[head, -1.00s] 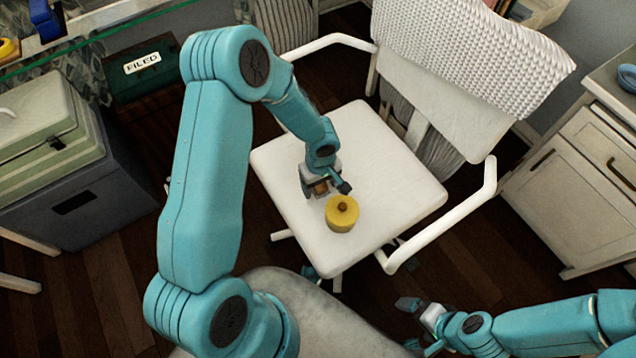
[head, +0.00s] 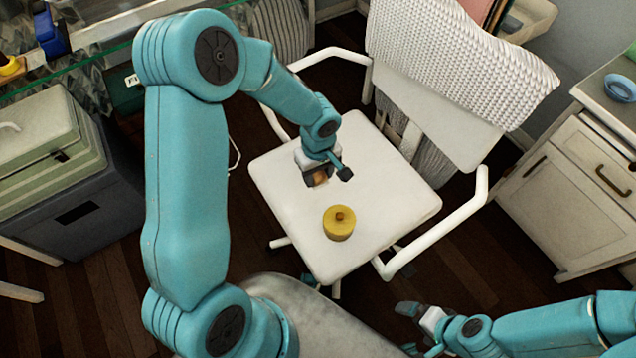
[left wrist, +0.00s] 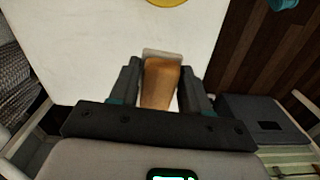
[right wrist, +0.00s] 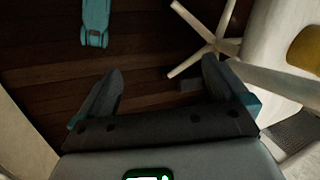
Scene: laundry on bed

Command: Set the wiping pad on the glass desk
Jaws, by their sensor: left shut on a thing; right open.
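My left gripper (head: 326,177) is shut on the wiping pad (head: 318,178), a tan-brown block with a pale edge. The pad also shows between the fingers in the left wrist view (left wrist: 160,82). The gripper holds it over the white chair seat (head: 385,200), behind a yellow round object with a brown knob (head: 339,224). The glass desk (head: 88,62) is at the upper left of the head view; its greenish edge shows, partly hidden by my left arm. My right gripper (head: 410,328) is open and empty, low at the right, above the dark floor.
A blue object (head: 48,32) and a yellow ring-shaped item (head: 10,68) are at the glass desk. A green case (head: 50,145) rests on a grey box below left. The chair's white armrest (head: 440,235) and knitted throw (head: 460,60) stand right. A white cabinet (head: 575,190) is far right.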

